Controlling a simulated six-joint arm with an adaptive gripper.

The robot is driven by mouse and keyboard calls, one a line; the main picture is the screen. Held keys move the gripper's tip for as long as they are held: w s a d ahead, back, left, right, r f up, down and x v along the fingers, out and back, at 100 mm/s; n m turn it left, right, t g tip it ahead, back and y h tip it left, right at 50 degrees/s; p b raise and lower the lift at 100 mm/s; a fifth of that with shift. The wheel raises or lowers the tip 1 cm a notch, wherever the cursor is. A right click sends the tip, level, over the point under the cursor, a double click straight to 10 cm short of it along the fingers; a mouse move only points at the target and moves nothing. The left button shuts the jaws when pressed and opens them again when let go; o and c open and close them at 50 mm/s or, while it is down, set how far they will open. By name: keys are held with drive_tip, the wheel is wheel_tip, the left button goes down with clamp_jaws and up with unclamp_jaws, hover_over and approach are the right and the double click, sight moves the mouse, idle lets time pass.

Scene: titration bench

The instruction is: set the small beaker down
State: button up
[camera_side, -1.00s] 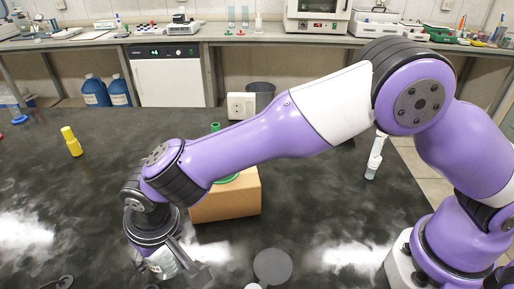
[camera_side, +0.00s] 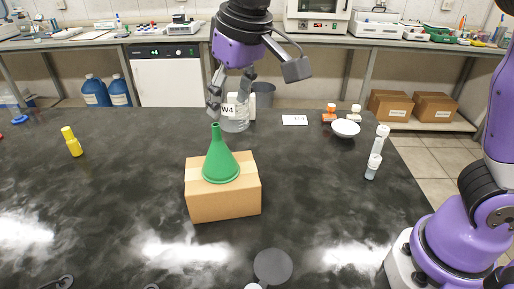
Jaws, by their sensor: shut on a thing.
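The small beaker (camera_side: 236,124) is clear glass with a white label reading W4. It is upright near the far edge of the dark bench (camera_side: 120,190), left of a white card (camera_side: 294,120). My gripper (camera_side: 232,94) comes down from above and is shut on the beaker, with one finger at its left side. I cannot tell whether the beaker's base touches the bench top.
A cardboard box (camera_side: 224,204) with a green funnel (camera_side: 220,162) on it stands in front of the beaker. A white dish (camera_side: 345,128) and small capped bottles (camera_side: 331,113) are to the right.

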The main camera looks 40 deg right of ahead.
drive_tip(key=s+d+f+m, duration=0.1)
drive_tip(key=s+d+f, duration=0.15)
drive_tip(key=d, duration=0.45)
drive_tip(key=s+d+f+m, duration=0.1)
drive_tip(key=s+d+f, duration=0.15)
drive_tip(key=d, duration=0.35)
drive_tip(key=w+a+f+m+g+h, duration=0.3)
drive_tip(key=w+f+m+h, duration=0.1)
drive_tip(key=m, duration=1.3)
drive_tip(key=w+d+f, duration=0.1)
drive_tip(key=d+f, duration=0.1)
drive_tip(key=d, duration=0.1)
drive_tip(key=w+d+f, duration=0.1)
drive_tip(key=d+f, duration=0.1)
drive_tip(key=d, duration=0.2)
drive_tip(key=w+d+f, duration=0.1)
drive_tip(key=d+f, duration=0.2)
drive_tip(key=shift+w+d+f, duration=0.1)
drive_tip(key=shift+w+d, duration=0.05)
drive_tip(key=shift+d, duration=0.25)
drive_tip(key=shift+d+f, duration=0.1)
drive_tip(key=shift+f, duration=2)
